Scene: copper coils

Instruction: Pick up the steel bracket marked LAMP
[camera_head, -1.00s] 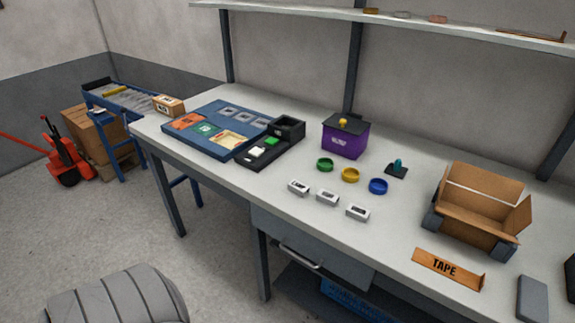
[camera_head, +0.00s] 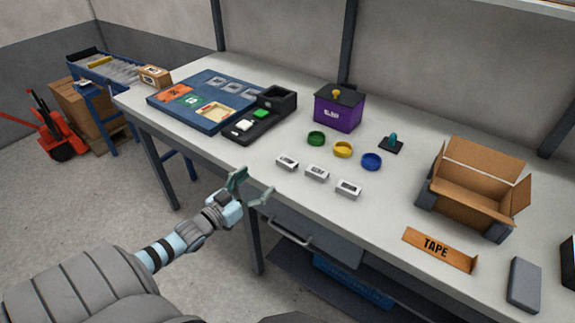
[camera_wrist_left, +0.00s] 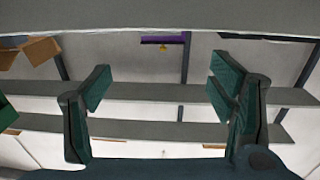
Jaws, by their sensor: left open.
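Three small light-grey brackets with dark markings lie in a slanting row near the table's front edge: a left bracket (camera_head: 287,162), a middle bracket (camera_head: 317,174) and a right bracket (camera_head: 348,188). Their lettering is too small to read, so I cannot tell which is marked LAMP. My left gripper (camera_head: 254,188) is open and empty, just off the front edge, to the left of and nearer than the brackets. In the left wrist view its two green-padded fingers (camera_wrist_left: 165,105) stand wide apart with nothing between them. My right gripper is not in view.
Behind the brackets are green (camera_head: 316,138), yellow (camera_head: 343,149) and blue (camera_head: 371,161) rings and a purple box (camera_head: 338,108). A blue board (camera_head: 187,113) and black tray (camera_head: 240,136) lie left. An open carton (camera_head: 472,190) and TAPE sign (camera_head: 440,248) are right.

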